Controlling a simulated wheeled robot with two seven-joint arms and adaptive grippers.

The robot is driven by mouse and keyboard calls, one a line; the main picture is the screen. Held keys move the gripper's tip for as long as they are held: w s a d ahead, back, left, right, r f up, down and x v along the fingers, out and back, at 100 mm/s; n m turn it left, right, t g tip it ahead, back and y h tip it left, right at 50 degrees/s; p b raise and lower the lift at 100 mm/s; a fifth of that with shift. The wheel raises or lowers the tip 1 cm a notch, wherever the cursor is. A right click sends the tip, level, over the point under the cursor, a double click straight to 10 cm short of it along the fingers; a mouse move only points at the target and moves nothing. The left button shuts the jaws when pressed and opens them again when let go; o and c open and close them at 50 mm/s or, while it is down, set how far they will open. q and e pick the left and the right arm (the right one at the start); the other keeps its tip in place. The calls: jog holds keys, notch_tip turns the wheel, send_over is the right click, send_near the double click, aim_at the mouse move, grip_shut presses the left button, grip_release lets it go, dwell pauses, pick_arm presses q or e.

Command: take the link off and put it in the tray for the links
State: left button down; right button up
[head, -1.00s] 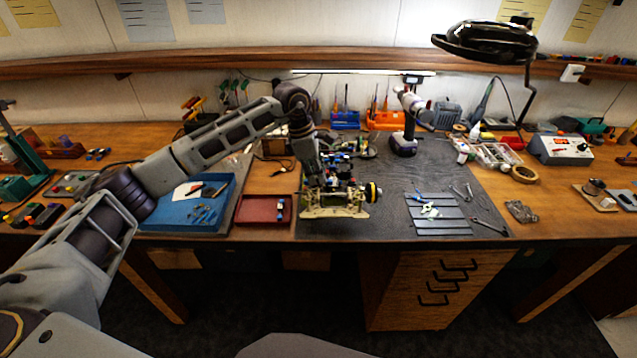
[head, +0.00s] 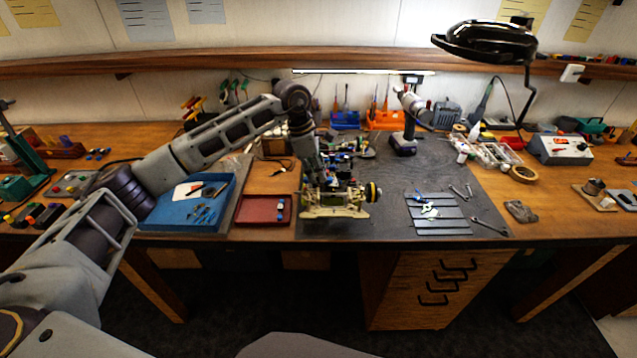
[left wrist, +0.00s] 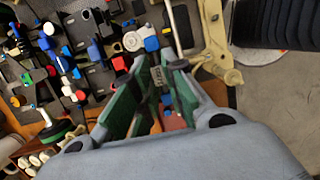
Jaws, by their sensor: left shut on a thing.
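The RC car chassis (head: 334,200) stands at the front edge of the dark mat, with a black and yellow wheel (head: 373,192) on its right. My left gripper (head: 321,181) reaches down onto its left part. In the left wrist view its green-padded fingers (left wrist: 157,66) are shut on a thin part; the grip itself is mostly hidden. A grey rod, seemingly the link (left wrist: 173,30), runs up from the fingertips beside a cream chassis arm (left wrist: 214,40). A red tray (head: 246,218) with small pieces lies left of the car. My right gripper is out of view.
A blue tray (head: 160,217) with a white card and small parts stands left of the red tray. A slatted grey plate (head: 452,222) and wrenches (head: 490,228) lie to the right. A drill (head: 404,142) stands behind. Bare mat lies between car and plate.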

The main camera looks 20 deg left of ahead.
aim_at(316, 175)
pick_arm(q)
jog(key=shift+r, duration=0.2)
jog(key=shift+d+p+v, duration=0.2)
jog(key=shift+p+v, duration=0.2)
jog(key=shift+v, duration=0.4)
jog(key=shift+d+p+v, duration=0.15)
jog(key=shift+p+v, duration=0.25)
jog(key=shift+v, duration=0.4)
jog(key=shift+w+r, duration=0.1)
jog(key=shift+r, duration=0.2)
